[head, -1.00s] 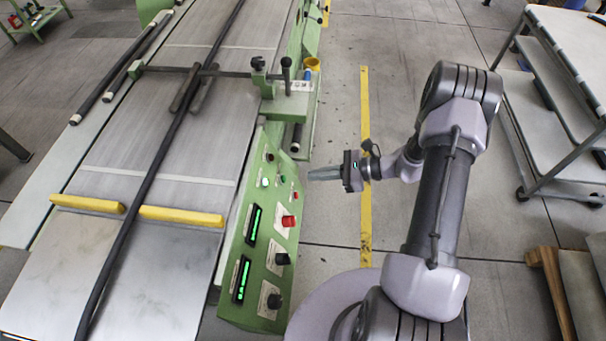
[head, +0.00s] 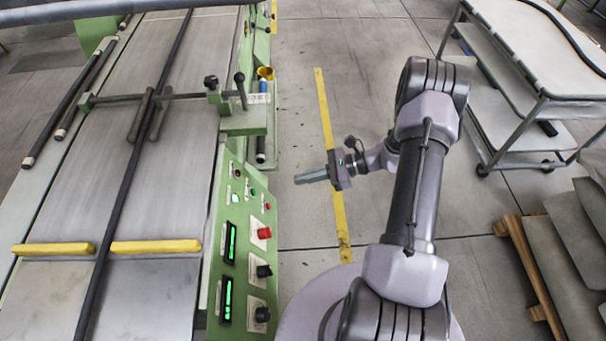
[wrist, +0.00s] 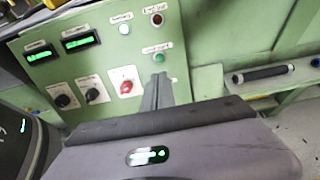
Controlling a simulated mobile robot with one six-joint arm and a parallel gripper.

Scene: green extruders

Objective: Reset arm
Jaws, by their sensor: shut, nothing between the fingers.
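My gripper (head: 312,177) is shut and empty, held in the air to the right of the green control panel (head: 212,268) and apart from it in the head view. Its fingers point left toward the machine. In the wrist view my gripper (wrist: 157,88) shows as narrow closed fingers in front of the green panel (wrist: 45,100). The panel carries a red knob (wrist: 126,87), black knobs (wrist: 92,95), a green button (wrist: 158,58) and two lit green displays (wrist: 80,42).
The extruder's long bed (head: 170,200) with a dark profile (head: 135,160) fills the left. A trolley (head: 520,55) stands at the upper right. A wooden pallet (head: 535,280) with grey sheets lies at the lower right. Floor with a yellow line (head: 325,120) lies between.

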